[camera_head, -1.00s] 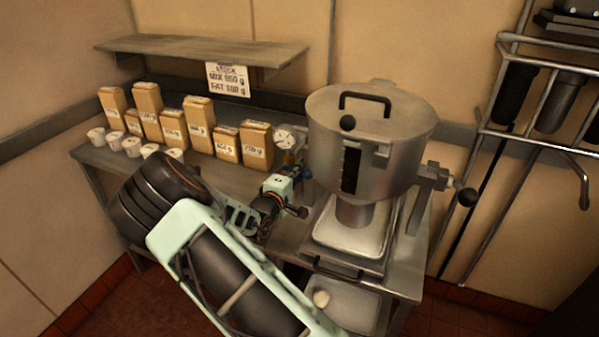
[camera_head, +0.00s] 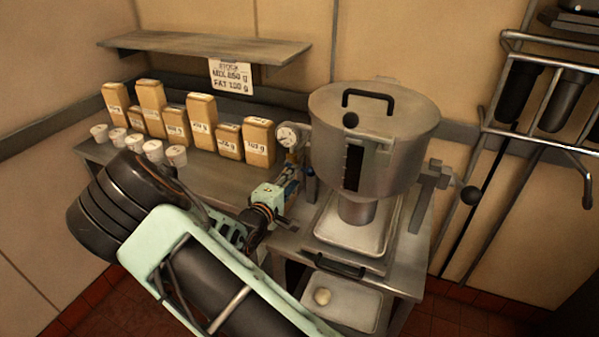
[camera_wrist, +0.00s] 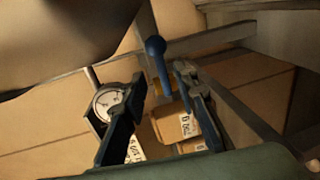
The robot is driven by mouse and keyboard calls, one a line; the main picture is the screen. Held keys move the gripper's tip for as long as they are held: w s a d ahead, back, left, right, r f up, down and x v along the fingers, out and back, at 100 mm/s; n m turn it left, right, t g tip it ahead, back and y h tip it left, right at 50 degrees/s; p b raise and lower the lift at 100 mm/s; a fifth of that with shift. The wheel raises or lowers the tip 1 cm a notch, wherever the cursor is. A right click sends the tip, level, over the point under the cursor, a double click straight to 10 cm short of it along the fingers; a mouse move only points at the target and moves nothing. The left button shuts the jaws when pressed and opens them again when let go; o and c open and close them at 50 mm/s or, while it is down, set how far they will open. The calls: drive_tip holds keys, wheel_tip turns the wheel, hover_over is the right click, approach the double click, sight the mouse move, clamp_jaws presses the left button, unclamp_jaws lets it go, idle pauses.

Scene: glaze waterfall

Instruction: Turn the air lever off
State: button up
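The air lever, with a blue rounded knob (camera_wrist: 155,47) and a blue stem, shows in the wrist view beside the round white gauge (camera_wrist: 110,100). In the head view the gauge (camera_head: 288,136) stands at the left of the steel hopper, with small blue parts below it, partly hidden. My gripper (camera_wrist: 159,74) is open in the wrist view, with one dark finger on each side of the lever's stem. The knob reaches past the fingertips. I cannot tell how far the lever is from the fingers in depth. No finger visibly touches it.
The lidded steel hopper (camera_head: 360,135) stands right of my gripper, above a white tray (camera_head: 340,235). Several brown packets (camera_head: 258,142) and white cups (camera_head: 176,156) stand on the back bench. A lower tray (camera_head: 358,305) holds a pale round lump. A pipe rack (camera_head: 545,150) is at right.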

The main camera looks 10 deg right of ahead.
drive_tip(key=v, duration=0.5)
drive_tip(key=shift+s+a, duration=0.1)
drive_tip(key=shift+s, duration=0.1)
